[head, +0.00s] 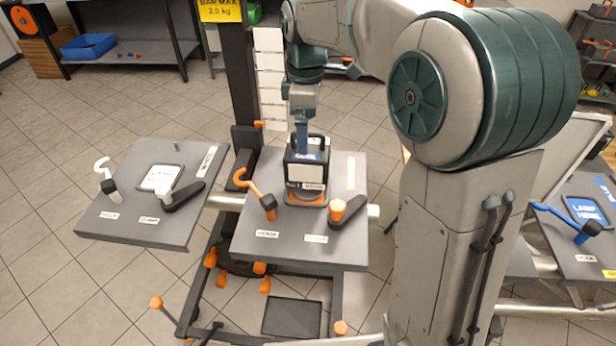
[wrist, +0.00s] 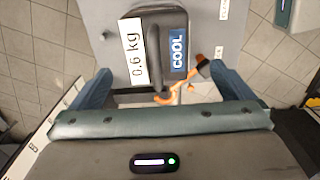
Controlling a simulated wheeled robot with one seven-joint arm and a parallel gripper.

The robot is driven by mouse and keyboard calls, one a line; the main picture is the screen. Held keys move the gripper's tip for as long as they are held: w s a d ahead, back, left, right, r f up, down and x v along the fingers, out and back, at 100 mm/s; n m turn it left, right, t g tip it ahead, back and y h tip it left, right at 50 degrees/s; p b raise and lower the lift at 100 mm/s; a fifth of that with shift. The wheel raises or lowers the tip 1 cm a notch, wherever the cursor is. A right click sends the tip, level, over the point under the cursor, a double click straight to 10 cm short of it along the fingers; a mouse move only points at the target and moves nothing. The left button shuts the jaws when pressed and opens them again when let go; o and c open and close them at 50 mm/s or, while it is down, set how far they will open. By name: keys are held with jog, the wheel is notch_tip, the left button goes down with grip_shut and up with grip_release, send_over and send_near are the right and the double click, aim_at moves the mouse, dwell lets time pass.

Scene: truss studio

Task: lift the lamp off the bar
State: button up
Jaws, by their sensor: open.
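The lamp (head: 306,172) is a dark box with a pale front panel and a top handle. It stands upright on the middle grey plate (head: 258,218), at an orange-edged seat, over the pale bar (head: 226,202). In the wrist view its top shows a dark handle (wrist: 153,55), a "0.6 kg" label and a blue "COOL" label. My gripper (head: 302,138) points down just above the lamp. In the wrist view my gripper (wrist: 165,82) is open, with its blue fingers wide apart on either side of the lamp's top. I cannot tell whether they touch it.
An orange hook (head: 256,193) and an orange-knobbed lever (head: 345,213) stand at the plate's front. The left plate (head: 120,228) has a white hook, a lever and a "LAND HERE" pad (head: 160,177). A right plate carries a blue hook (head: 566,220). A black post (head: 240,80) rises behind.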

aim_at(308, 164)
jog(key=f, duration=0.7)
jog(key=shift+w+d+f+p, duration=0.1)
jog(key=shift+w+d+p, duration=0.1)
jog(key=shift+p, duration=0.15)
jog(key=c, duration=1.9)
